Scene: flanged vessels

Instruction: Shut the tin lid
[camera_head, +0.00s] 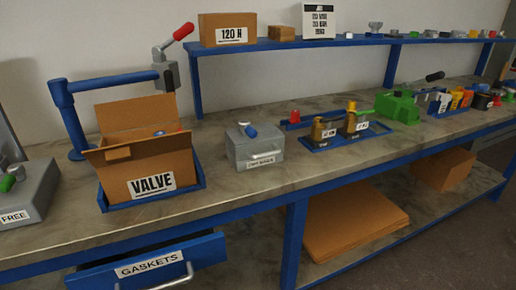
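Two grey metal boxes could be the tin, and I cannot tell for sure which one is meant. One grey box (254,150) stands mid-bench, with a bar handle and a small label on its front; a blue-tipped part sits on its top, which looks closed. The other grey box (32,197), labelled FREE, is cut off at the left edge, with a green-tipped part on top. A grey panel (8,128) stands upright behind it; whether it is a raised lid is unclear. Neither of my grippers is in view.
An open cardboard box (153,160) marked VALVE sits in a blue tray under a blue bench arm (110,82). A drawer (150,266) marked GASKETS is pulled out below. A tray with brass parts (345,136) and a green vise (398,107) stand farther right.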

